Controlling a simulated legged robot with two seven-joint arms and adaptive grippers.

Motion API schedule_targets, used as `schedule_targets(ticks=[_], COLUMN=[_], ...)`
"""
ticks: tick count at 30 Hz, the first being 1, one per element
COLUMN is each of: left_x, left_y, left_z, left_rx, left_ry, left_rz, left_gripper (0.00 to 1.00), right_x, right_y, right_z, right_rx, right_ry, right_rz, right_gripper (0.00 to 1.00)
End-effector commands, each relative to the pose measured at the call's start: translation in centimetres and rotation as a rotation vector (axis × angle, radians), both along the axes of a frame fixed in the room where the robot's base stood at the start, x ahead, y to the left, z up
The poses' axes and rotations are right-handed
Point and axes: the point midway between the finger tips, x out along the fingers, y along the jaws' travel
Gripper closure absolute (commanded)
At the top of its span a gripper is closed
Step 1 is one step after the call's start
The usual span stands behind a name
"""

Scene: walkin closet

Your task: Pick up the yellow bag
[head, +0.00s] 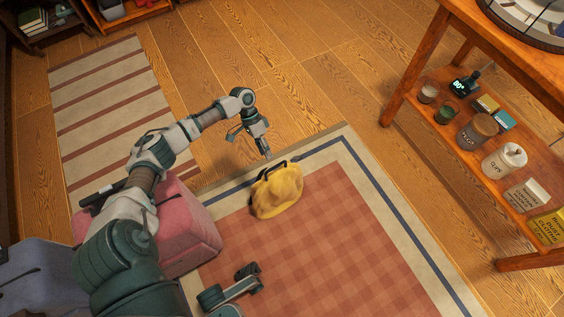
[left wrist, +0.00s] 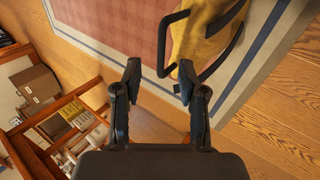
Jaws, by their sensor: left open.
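The yellow bag (head: 277,191) lies on the checked rug in the head view, its dark handle at its upper edge. In the left wrist view the bag (left wrist: 205,32) is at the top, partly cut off, with dark handle loops hanging near the fingers. My left gripper (head: 250,146) is open and empty, just above and left of the bag in the head view. Its two fingers (left wrist: 160,75) are spread in the left wrist view, the right finger close to the handle; contact cannot be told.
A pink bag (head: 185,228) stands under my left arm, with a grey bag (head: 40,285) beside it. A wooden table (head: 420,60) with jars and boxes on its lower shelf stands at right. A striped rug (head: 110,95) lies upper left. The wooden floor behind the yellow bag is clear.

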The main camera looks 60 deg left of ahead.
Motion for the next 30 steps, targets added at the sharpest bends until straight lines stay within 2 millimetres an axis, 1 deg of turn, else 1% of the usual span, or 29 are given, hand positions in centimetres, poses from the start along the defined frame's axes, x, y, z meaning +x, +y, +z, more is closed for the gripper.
schedule_targets(ticks=[1, 5, 7, 12, 15, 18, 24, 25, 26, 27, 30], left_x=[-0.1, -0.1, -0.2, -1.0, -0.9, -0.8, -0.7, -0.7, -0.7, -0.7, -0.7], left_y=[-0.4, -0.9, -1.1, -2.2, -3.0, -3.3, -3.4, -3.4, -3.4, -3.4, -3.4], left_z=[-0.9, -1.4, -2.0, -5.0, -5.9, -6.0, -5.8, -5.8, -5.8, -5.8, -5.8], left_rx=[0.0, 0.001, 0.001, 0.002, 0.001, 0.001, 0.002, 0.002, 0.002, 0.002, 0.002], left_ry=[0.004, 0.001, 0.002, 0.011, 0.006, 0.002, -0.003, -0.003, -0.003, -0.003, -0.003], left_rz=[-0.001, 0.0, 0.0, -0.001, 0.0, 0.001, 0.002, 0.002, 0.002, 0.002, 0.002], left_gripper=[0.59, 0.59, 0.59, 0.59, 0.59, 0.59, 0.59, 0.61, 0.69, 0.79, 1.0], right_x=[0.2, 0.3, 0.4, 1.1, 1.2, 1.1, 1.0, 1.0, 1.0, 1.3, 1.5], right_y=[0.0, 0.1, 0.1, 0.4, 0.5, 0.6, 0.6, 0.6, 0.6, 0.7, 0.7], right_z=[-0.2, 0.0, 0.0, -0.2, 0.1, 0.5, 0.7, 0.7, 0.7, 0.6, 0.4], right_rx=[0.001, -0.001, -0.001, -0.001, -0.002, -0.003, -0.003, -0.003, -0.003, -0.004, -0.004], right_ry=[-0.005, -0.017, -0.023, -0.066, -0.085, -0.099, -0.104, -0.104, -0.104, -0.1, -0.095], right_rz=[0.0, 0.001, 0.001, 0.001, 0.002, 0.003, 0.003, 0.003, 0.003, 0.003, 0.003], right_gripper=[1.0, 1.0, 1.0, 1.0, 1.0, 1.0, 1.0, 1.0, 1.0, 1.0, 1.0])
